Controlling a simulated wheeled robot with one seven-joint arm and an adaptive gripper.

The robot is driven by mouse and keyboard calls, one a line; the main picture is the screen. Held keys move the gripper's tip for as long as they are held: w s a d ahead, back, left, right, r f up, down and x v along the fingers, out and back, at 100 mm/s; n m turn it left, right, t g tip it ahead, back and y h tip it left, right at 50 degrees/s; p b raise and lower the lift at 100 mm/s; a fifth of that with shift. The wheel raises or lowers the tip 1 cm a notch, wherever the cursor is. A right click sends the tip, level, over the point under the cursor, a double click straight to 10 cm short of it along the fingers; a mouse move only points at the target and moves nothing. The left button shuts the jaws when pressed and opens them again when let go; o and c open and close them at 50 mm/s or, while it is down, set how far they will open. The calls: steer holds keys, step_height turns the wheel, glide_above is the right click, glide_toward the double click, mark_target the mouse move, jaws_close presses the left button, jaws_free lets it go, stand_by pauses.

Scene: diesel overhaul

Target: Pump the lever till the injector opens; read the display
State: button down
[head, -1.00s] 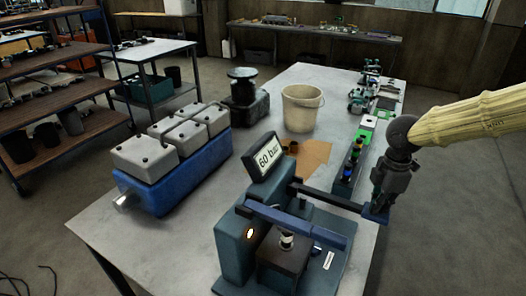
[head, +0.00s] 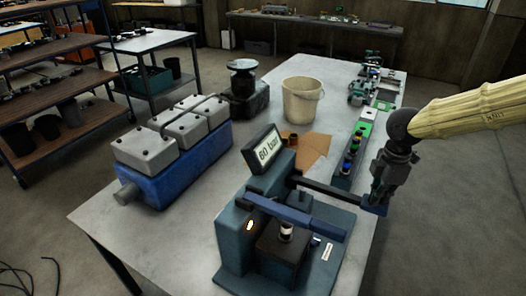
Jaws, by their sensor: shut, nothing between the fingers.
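The injector test stand, a blue-green bench device (head: 234,240), stands on the near part of the table. Its tilted display (head: 266,149) reads "60 bar". A dark lever (head: 328,187) runs from the stand to the right and ends in a blue grip (head: 374,206). A blue bar (head: 292,216) crosses over a dark block with a pale cylindrical part, likely the injector (head: 286,231). My gripper (head: 378,196) is shut and points down at the lever's blue end; I cannot tell whether it touches it.
A blue engine block with grey covers (head: 178,165) sits at the left of the table. A beige bucket (head: 302,102), a dark pedestal device (head: 244,88) and brown sheets (head: 312,150) lie behind the stand. A rack of coloured parts (head: 353,150) stands near the lever. Floor is clear right.

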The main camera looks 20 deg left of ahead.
steer(key=shift+f+b, duration=1.4)
steer(key=shift+f, duration=1.8)
steer(key=shift+s+d+r+p, duration=0.1)
steer(key=shift+r+p, duration=1.55)
steer(key=shift+r, duration=0.5)
steer(key=shift+d+r+p, duration=0.1)
steer(key=shift+r+p, duration=1.5)
steer(key=shift+r, duration=0.5)
steer(key=shift+f, duration=0.15)
steer(key=shift+f+b, duration=2.15)
steer(key=shift+f, duration=2)
steer(key=shift+a+r+p, duration=0.15)
steer(key=shift+r+p, duration=1.4)
steer(key=shift+r, duration=0.6)
steer(key=shift+a+r+p, duration=0.15)
steer(key=shift+r+p, duration=1.35)
steer(key=shift+r, duration=0.6)
steer(key=shift+r+p, duration=1.55)
steer(key=shift+r, duration=0.45)
